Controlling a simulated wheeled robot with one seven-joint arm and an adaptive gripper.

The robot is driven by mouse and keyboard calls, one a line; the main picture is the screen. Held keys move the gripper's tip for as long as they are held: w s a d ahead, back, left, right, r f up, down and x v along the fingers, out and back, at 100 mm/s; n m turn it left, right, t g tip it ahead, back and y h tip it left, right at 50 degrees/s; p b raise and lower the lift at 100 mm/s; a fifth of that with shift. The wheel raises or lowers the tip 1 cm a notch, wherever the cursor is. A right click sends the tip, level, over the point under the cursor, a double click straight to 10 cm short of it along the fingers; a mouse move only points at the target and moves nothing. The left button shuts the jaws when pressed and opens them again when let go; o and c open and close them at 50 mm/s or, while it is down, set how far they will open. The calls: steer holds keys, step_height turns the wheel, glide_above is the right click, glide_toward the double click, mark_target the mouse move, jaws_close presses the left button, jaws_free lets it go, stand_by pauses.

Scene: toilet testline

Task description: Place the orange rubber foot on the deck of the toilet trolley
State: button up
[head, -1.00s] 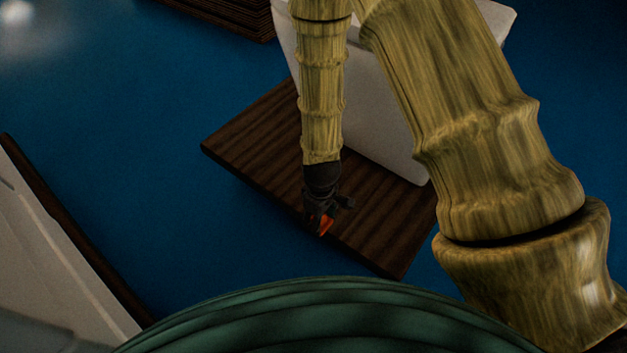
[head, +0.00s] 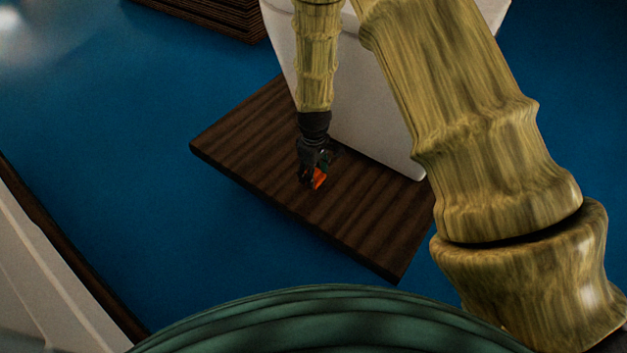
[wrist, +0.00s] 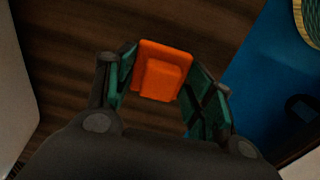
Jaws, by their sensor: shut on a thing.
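The orange rubber foot (head: 319,178) is held between the fingers of my gripper (head: 312,178). In the wrist view the foot (wrist: 163,70) shows as an orange block with a smaller raised block on it, between the green finger pads of my gripper (wrist: 170,88). The dark brown wooden deck of the toilet trolley (head: 350,225) lies below the gripper; it also shows in the wrist view (wrist: 75,45). The gripper is over the deck, in front of the white toilet body (head: 375,110). I cannot tell whether the foot touches the deck.
The white toilet body stands on the back right part of the deck. The front and left of the deck are bare. Another dark wooden stack (head: 215,15) is at the top left, and a white object (head: 35,280) with a dark edge is at the lower left. The floor (head: 120,130) is blue.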

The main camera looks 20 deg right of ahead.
step_height(320, 180, down, 4)
steer(key=shift+r+b, duration=0.25)
steer(key=shift+b, duration=0.75)
steer(key=shift+r, duration=0.1)
steer(key=o, duration=1.1)
step_height(320, 180, up, 12)
steer(key=p, duration=0.5)
steer(key=shift+p, duration=0.3)
